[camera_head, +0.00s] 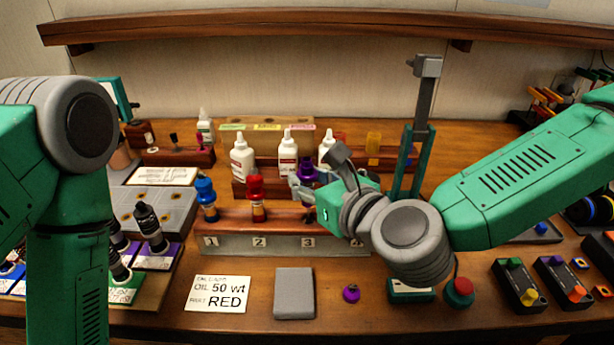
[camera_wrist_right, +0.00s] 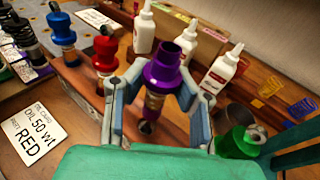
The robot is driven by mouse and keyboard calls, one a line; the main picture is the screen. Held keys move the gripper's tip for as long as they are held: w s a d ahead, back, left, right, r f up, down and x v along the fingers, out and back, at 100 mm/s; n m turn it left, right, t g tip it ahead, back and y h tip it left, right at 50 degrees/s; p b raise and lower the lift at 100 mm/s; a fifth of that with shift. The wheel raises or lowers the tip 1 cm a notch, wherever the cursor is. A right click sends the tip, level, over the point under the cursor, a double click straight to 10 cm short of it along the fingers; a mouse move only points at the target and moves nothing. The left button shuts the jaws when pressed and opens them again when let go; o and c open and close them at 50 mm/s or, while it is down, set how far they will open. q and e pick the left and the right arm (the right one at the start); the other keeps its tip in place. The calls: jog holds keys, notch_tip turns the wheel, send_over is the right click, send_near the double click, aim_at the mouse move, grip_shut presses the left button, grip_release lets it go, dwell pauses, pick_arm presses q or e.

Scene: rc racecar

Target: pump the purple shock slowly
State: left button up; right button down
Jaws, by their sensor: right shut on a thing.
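The purple shock (camera_wrist_right: 165,78) has an open, hollow top and stands nearly upright between the two fingers of my right gripper (camera_wrist_right: 158,105) in the right wrist view. My right gripper is shut on it. In the head view the gripper (camera_head: 312,188) partly hides the purple shock (camera_head: 306,170), above the rack near the number 3. I cannot tell whether its lower end sits in the rack. A blue shock (camera_head: 206,198) and a red shock (camera_head: 257,197) stand in the numbered rack (camera_head: 230,244) to its left. My left gripper is out of view.
White bottles (camera_head: 242,158) stand behind the rack. A small purple cap (camera_head: 351,293) lies in front, beside a grey pad (camera_head: 294,293) and a card reading oil 50 wt, RED (camera_head: 217,294). A red button (camera_head: 459,292) and small black boxes (camera_head: 518,286) are at the right.

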jog(key=shift+f+b, duration=1.4)
jog(key=shift+f, duration=0.4)
